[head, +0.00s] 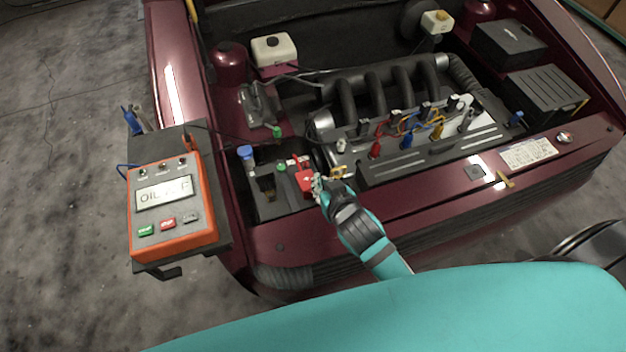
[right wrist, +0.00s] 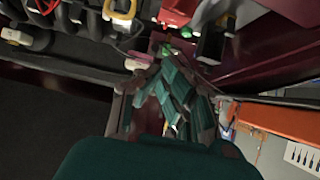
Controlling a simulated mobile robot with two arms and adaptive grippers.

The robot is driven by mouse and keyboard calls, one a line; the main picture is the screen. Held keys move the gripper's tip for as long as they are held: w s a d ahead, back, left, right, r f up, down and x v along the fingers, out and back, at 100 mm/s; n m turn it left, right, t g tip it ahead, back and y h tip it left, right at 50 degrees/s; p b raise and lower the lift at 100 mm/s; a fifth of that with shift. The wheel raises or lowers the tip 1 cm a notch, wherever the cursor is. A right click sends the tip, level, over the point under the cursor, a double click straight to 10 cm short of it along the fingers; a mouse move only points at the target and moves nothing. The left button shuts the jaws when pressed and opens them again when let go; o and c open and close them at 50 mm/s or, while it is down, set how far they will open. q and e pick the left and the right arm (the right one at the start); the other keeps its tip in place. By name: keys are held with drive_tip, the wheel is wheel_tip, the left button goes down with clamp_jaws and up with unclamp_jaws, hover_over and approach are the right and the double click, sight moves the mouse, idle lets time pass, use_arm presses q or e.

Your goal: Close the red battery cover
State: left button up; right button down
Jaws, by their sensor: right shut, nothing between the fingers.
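The red battery cover (head: 304,181) sits on the battery at the front left of the engine bay. I cannot tell how far its lid stands open. In the right wrist view a red part, likely this cover (right wrist: 178,12), shows at the top edge, beyond the fingers. My right gripper (head: 317,184) is right beside the cover, at its right side, and hides part of it. Its fingers also show in the right wrist view (right wrist: 168,52), shut and empty. I cannot tell whether they touch the cover. My left gripper is not in view.
An orange tester (head: 173,208) reading "OIL" stands on a dark shelf left of the bay. A blue cap (head: 246,152) and green caps are near the battery. The engine with coloured plugs (head: 407,141) lies to the right. The maroon front edge (head: 290,243) runs below the gripper.

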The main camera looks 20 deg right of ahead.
hover_over(308, 185)
drive_tip(key=s+d, duration=0.1)
drive_tip(key=s, duration=0.2)
drive_tip(key=f, duration=0.3)
drive_tip(key=shift+w+p, duration=0.25)
drive_tip(key=shift+p, duration=0.15)
drive_tip(key=shift+w+f, duration=0.5)
drive_tip(key=shift+f, duration=0.05)
drive_tip(key=shift+s+f, duration=0.3)
drive_tip(key=shift+f, duration=0.3)
drive_tip(key=shift+s+f, duration=0.25)
drive_tip(key=shift+f, duration=0.35)
drive_tip(key=shift+s+f, duration=0.25)
drive_tip(key=shift+f, duration=0.3)
use_arm(q)
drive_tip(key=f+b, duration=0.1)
drive_tip(key=b, duration=0.1)
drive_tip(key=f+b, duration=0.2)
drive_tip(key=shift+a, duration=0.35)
use_arm(e)
drive_tip(key=shift+s+f+t, duration=0.7)
drive_tip(key=shift+s+f, duration=0.4)
